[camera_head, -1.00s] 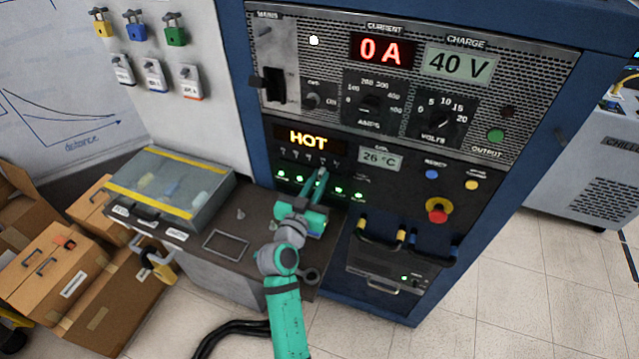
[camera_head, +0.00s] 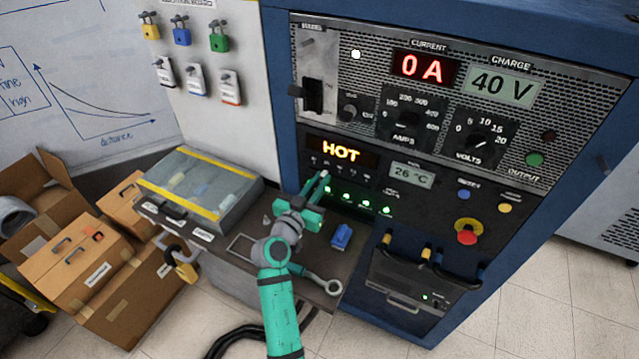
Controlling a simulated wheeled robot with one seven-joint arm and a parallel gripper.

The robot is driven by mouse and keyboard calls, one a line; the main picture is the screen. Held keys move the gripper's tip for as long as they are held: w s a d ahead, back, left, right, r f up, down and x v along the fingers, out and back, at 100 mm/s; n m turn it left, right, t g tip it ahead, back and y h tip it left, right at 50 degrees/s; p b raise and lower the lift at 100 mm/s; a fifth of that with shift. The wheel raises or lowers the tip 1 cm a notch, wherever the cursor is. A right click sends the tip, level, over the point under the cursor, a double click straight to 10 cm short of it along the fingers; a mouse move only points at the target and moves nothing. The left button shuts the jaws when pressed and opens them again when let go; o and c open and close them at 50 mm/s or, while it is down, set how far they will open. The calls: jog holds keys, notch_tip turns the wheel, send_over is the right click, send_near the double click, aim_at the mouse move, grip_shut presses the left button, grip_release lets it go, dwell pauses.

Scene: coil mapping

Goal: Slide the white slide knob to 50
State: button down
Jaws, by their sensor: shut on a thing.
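I cannot make out a white slide knob or a 50 mark for certain in the head view. My teal gripper (camera_head: 321,184) is in front of the black panel, below the orange HOT display (camera_head: 342,151) and beside the row of green lights. Its fingers look close together. A small pale bit shows at the fingertips, too small to name, and I cannot tell whether it is the knob. The gripper and wrist hide part of the panel's lower left and the bench behind.
A grey bench (camera_head: 262,222) stands below the panel, with a clear-lidded box (camera_head: 200,185) and a blue object (camera_head: 341,236) on it. A red stop button (camera_head: 467,235) and cabled box (camera_head: 420,275) are right. Cardboard boxes (camera_head: 75,255) stand left.

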jog(key=c, duration=1.8)
grip_release()
jog(key=shift+d, duration=0.2)
jog(key=shift+o, duration=0.2)
jog(key=shift+a, duration=0.1)
jog(key=v, duration=1)
jog(key=shift+s+a, duration=0.2)
jog(key=shift+s, duration=0.1)
